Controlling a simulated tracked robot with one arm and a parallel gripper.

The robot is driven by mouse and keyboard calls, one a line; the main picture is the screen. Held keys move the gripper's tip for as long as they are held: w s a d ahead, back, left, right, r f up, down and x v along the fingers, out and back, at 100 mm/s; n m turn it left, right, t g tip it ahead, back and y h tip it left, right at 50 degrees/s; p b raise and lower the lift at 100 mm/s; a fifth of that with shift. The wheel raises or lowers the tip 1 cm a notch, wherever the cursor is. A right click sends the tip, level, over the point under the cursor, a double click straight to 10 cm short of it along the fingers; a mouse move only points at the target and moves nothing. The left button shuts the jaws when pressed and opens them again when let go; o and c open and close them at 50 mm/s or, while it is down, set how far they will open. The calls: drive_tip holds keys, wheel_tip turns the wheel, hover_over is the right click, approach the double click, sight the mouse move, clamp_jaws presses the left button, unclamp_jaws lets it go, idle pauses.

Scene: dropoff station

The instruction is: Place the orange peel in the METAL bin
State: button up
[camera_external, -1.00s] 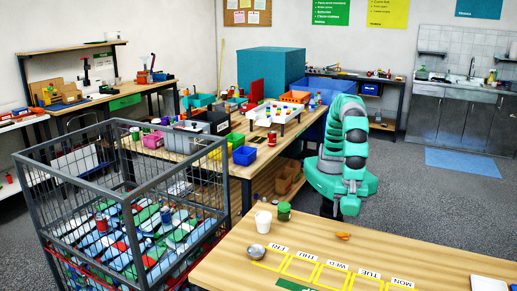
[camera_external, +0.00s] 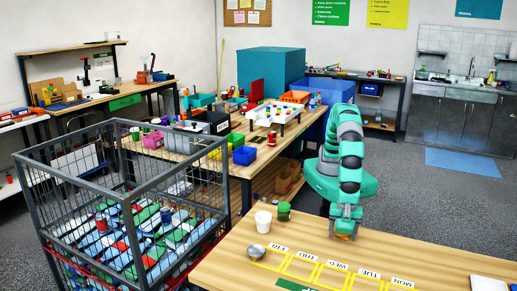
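The orange peel (camera_external: 342,237) is a small orange piece on the wooden table, mostly hidden by my gripper. My gripper (camera_external: 345,233) points down directly over the peel, low at the tabletop. Its fingers are too small and dark to tell whether they are open or shut on the peel. A small silver, metal-looking container (camera_external: 256,252) stands at the table's left front edge, well to the left of my gripper. A small white bin (camera_external: 263,221) and a green one (camera_external: 284,212) stand behind it.
The wooden table (camera_external: 310,241) has yellow outlined spaces with day labels (camera_external: 336,265) along its front. The tabletop between my gripper and the small bins is clear. A large wire cage (camera_external: 130,200) filled with bottles stands left of the table. A white item (camera_external: 488,284) lies at right.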

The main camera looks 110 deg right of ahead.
sight(342, 234)
drive_tip(key=c, duration=1)
drive_tip(key=shift+r, duration=1.15)
drive_tip(key=shift+d+r+p, duration=0.1)
drive_tip(key=shift+r+p, duration=0.2)
drive_tip(key=shift+r, duration=0.4)
drive_tip(key=s+d, duration=0.2)
drive_tip(key=d, duration=0.2)
drive_tip(key=s+d+r, duration=0.1)
drive_tip(key=s+d, duration=0.2)
drive_tip(key=d, duration=0.2)
drive_tip(key=s+d, duration=0.3)
drive_tip(key=d, duration=0.1)
drive_tip(key=shift+d+r+p, duration=0.15)
drive_tip(key=shift+d+p, duration=0.2)
